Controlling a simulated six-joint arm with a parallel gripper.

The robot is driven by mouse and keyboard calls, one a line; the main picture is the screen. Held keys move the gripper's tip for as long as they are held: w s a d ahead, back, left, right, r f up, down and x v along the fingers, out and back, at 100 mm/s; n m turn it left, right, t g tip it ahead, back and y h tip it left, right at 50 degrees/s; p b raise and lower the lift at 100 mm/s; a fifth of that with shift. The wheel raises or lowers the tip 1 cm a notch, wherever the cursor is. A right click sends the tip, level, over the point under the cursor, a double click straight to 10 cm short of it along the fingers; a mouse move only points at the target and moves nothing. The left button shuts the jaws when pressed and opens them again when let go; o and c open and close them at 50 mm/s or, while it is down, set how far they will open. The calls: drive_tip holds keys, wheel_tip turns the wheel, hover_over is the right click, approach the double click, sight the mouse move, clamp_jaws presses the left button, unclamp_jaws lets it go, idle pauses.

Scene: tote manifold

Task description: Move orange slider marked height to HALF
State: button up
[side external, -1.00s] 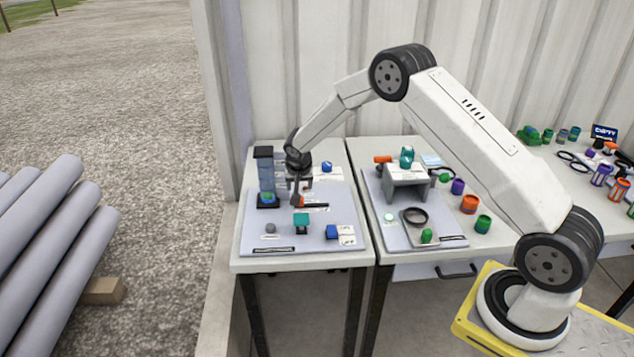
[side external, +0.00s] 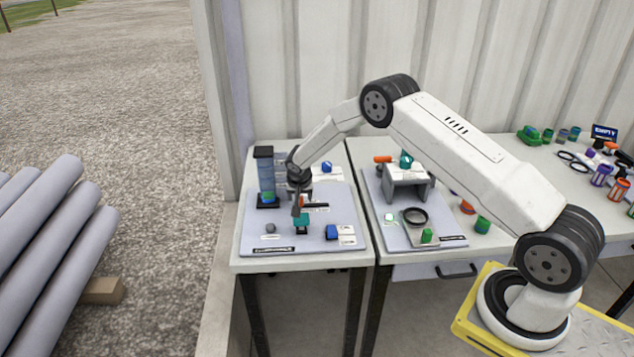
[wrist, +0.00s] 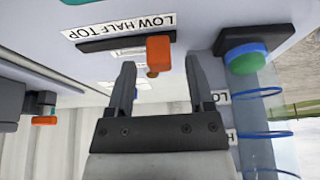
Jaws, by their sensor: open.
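The orange slider (wrist: 159,51) sits at the right end of its dark track (wrist: 110,43) in the wrist view. Beside the track is an upside-down white label reading LOW, HALF, TOP (wrist: 122,25); the slider is nearest the LOW end. My gripper (wrist: 160,66) is open, with its two fingertips either side of the slider's line and just short of it. Nothing is visibly held. In the side external view my gripper (side external: 299,210) is low over the left board and mostly hides the slider; part of the track (side external: 318,206) shows to its right.
A clear column with a blue-green float (side external: 267,177) stands close left of my gripper. A second board (side external: 391,235) lies to the right.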

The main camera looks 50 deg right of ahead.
drive_tip(key=shift+x, duration=0.75)
clamp_jaws()
idle(1.1)
